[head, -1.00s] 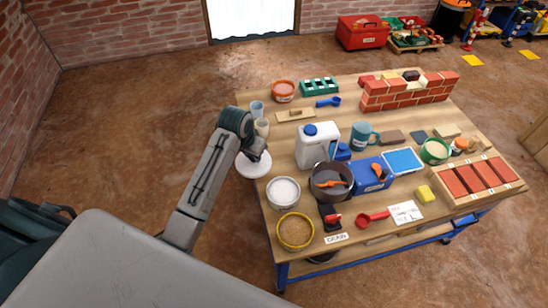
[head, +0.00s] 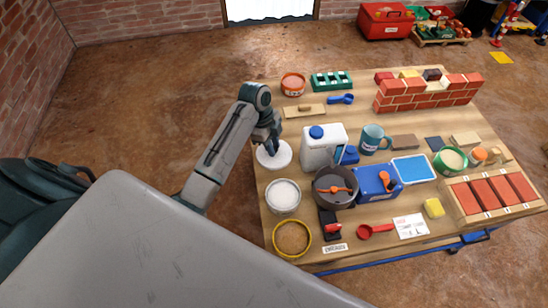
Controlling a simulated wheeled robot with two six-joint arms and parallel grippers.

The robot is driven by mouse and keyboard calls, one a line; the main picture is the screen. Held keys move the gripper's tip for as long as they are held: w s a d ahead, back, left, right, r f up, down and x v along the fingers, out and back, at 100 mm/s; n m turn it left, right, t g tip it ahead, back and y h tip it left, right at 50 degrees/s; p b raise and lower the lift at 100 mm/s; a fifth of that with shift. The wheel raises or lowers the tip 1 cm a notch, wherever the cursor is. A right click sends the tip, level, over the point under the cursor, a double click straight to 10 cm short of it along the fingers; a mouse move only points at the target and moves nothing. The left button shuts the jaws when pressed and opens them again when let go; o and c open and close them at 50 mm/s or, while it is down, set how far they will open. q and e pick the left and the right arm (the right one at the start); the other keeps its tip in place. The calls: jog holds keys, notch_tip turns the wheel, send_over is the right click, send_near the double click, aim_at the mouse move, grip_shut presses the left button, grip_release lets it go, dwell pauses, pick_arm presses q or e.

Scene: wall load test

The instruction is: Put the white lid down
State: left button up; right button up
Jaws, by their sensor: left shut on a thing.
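The white lid (head: 274,158) is a round disc at the left edge of the workbench, behind the tub of white powder. My left gripper (head: 272,148) is above it, shut on its top; the fingertips are small and partly hidden by the wrist. The lid looks level. I cannot tell whether it touches the bench top or hangs just above it. My right gripper is not in view.
On the workbench (head: 355,100), a white jug (head: 322,146) stands right of the lid. The white powder tub (head: 283,195) is in front, and a wooden float (head: 304,111) lies behind. A brick wall (head: 428,94) stands at the back right.

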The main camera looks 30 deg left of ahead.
pick_arm(q)
jog(key=shift+f, duration=1.45)
notch_tip(320, 180, down, 3)
jog(key=shift+f, duration=0.2)
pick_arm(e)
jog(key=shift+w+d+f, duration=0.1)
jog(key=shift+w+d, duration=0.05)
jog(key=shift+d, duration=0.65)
pick_arm(q)
jog(key=shift+f, duration=0.1)
